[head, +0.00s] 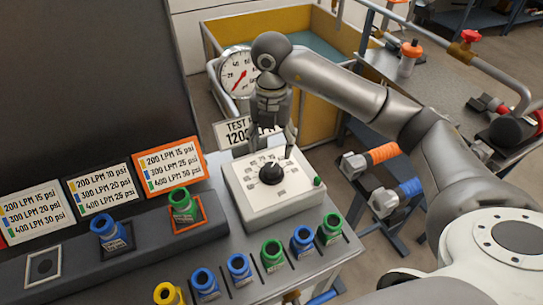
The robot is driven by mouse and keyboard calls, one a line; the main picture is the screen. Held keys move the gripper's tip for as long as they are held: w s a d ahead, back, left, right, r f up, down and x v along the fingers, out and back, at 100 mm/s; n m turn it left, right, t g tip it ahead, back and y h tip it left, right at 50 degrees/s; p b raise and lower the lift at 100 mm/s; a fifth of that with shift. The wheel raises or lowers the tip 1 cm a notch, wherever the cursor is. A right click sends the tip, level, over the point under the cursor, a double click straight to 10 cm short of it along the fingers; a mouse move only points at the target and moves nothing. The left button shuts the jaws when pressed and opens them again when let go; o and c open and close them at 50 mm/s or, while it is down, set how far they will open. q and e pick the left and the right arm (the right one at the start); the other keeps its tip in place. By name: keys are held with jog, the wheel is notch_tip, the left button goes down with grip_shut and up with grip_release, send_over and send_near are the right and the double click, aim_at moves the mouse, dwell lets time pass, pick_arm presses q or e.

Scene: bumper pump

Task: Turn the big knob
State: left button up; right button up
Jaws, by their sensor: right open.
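The big knob (270,173) is black and round, on top of a white control box (287,207) with dial markings around it. The box sits on the grey bench near the middle of the head view. My right gripper (270,150) points down just above and behind the knob. Its fingers are spread apart, one to the left and one to the right of the knob's far side. I cannot tell whether a finger touches the knob. A small green button (317,181) is at the box's right edge. My left gripper is not in view.
A round gauge (236,76) with a red needle stands behind the box. Several blue, green and yellow fittings (273,254) line the bench's front. A green fitting (183,203) and a blue one (108,232) stand left, before flow-rate signs (170,165). A yellow bin (313,100) is behind.

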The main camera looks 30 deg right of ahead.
jog(key=shift+r, duration=1.95)
